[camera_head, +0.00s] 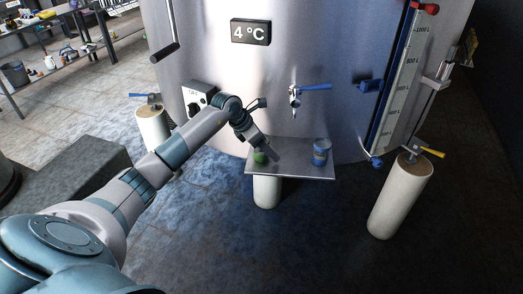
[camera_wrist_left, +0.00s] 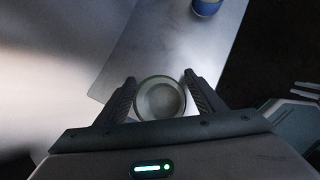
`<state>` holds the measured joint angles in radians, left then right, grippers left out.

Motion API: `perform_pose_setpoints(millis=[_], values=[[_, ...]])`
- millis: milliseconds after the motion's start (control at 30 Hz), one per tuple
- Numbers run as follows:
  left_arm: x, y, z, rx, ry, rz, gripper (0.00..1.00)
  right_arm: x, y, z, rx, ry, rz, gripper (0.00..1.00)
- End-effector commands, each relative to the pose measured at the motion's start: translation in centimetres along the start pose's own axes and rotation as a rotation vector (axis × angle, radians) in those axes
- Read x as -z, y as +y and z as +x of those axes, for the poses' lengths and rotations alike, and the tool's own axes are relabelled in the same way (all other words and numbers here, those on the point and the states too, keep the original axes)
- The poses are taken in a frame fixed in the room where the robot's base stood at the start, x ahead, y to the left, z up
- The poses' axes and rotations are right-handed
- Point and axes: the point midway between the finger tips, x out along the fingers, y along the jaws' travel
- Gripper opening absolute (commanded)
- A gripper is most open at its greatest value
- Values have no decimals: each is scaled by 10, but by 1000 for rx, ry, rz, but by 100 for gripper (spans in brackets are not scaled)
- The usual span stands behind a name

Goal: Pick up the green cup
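The green cup (camera_head: 260,158) stands on a small metal shelf (camera_head: 309,174) at the front of the tank, partly hidden by my left gripper in the head view. In the left wrist view the cup (camera_wrist_left: 160,98) appears as a round rim between the two fingers of my left gripper (camera_wrist_left: 162,88). The fingers are apart, one on each side of the cup, with a small gap visible on the right side; contact on the left is hard to tell. In the head view my left gripper (camera_head: 271,153) is right at the cup.
A blue can (camera_head: 320,152) stands on the right part of the shelf and shows at the top of the left wrist view (camera_wrist_left: 206,6). A tap with a blue handle (camera_head: 312,87) hangs above the shelf. The steel tank (camera_head: 260,70) rises behind. Shelf space between cup and can is clear.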

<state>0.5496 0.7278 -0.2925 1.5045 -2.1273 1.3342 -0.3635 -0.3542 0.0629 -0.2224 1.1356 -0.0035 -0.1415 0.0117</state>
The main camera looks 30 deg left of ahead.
Motion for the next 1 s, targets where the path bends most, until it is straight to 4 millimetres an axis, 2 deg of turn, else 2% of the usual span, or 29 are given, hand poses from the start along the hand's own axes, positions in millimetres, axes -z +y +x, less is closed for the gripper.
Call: perform_pose_setpoints(millis=[33,167,200,667,900,1000], values=[[0,0,0,0,0,0,53,0,0,0,0,0,0,31],[0,0,0,0,0,0,22,0,1,0,-1,-1,0,31],[0,0,0,0,0,0,19,-1,1,0,-1,-1,0,31],[-5,0,-6,-1,-2,2,19,-4,1,2,-1,-14,0,31],[-22,1,-33,-4,-3,3,19,-13,9,5,-11,-72,6,31],[-25,-15,-41,-1,-1,5,19,-17,11,5,-14,-94,7,31]])
